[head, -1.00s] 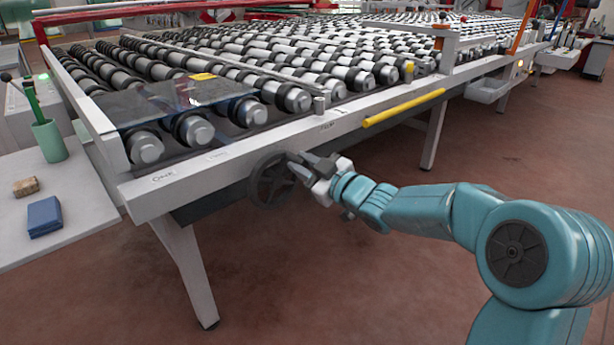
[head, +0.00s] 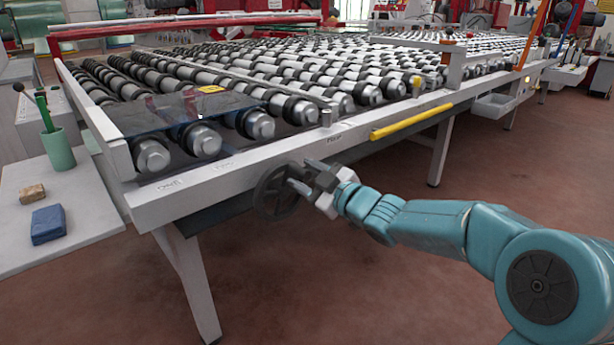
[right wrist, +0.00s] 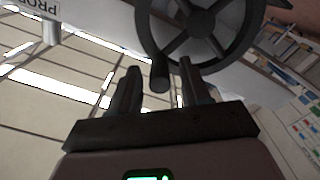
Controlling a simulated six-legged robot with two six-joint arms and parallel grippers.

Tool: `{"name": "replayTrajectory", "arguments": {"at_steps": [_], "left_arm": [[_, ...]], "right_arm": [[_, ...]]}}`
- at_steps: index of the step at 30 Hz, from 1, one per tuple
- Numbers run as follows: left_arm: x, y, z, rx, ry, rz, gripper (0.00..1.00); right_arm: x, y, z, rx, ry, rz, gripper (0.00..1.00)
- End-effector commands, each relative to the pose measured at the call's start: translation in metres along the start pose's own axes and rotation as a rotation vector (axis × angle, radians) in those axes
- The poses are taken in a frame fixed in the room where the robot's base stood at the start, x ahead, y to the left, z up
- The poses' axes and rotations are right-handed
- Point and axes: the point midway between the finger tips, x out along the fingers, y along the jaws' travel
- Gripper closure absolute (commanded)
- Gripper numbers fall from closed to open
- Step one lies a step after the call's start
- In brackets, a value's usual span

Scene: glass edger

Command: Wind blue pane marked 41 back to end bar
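The blue-tinted pane (head: 165,112) lies flat on the rollers at the near left end of the conveyor. It carries a yellow tag (head: 210,89) whose mark is too small to read. A pale bar (head: 98,118) runs across the table's left end, close to the pane. A dark handwheel (head: 263,194) sits below the front rail; it also shows in the right wrist view (right wrist: 203,22). My right gripper (head: 303,175) is at the wheel's right side. In the right wrist view its fingers (right wrist: 156,72) are apart, with the wheel's handle (right wrist: 159,74) between their tips and gaps visible. My left gripper is out of view.
A side table (head: 85,215) at left holds a green cup (head: 58,150), a blue block (head: 48,224) and a tan block (head: 32,193). A yellow bar (head: 411,121) runs along the front rail. The floor in front is clear.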

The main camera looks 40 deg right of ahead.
Motion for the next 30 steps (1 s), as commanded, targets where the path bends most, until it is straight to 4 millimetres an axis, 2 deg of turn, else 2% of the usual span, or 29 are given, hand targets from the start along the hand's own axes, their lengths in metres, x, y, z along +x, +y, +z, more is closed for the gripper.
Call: {"name": "replayTrajectory", "arguments": {"at_steps": [8,13,17,24,30], "left_arm": [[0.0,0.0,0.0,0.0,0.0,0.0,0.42],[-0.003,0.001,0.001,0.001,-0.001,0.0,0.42],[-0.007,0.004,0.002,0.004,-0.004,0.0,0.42],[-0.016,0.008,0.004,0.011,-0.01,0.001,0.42],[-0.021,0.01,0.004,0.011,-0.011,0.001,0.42]], "right_arm": [[0.0,0.001,0.0,0.001,0.001,0.001,0.52],[-0.016,0.002,-0.001,0.001,-0.001,0.003,0.52],[-0.046,0.004,-0.001,0.001,-0.003,0.005,0.52],[-0.111,0.003,-0.001,0.0,-0.005,0.006,0.52],[-0.148,0.002,0.0,0.0,-0.004,0.004,0.52]]}}
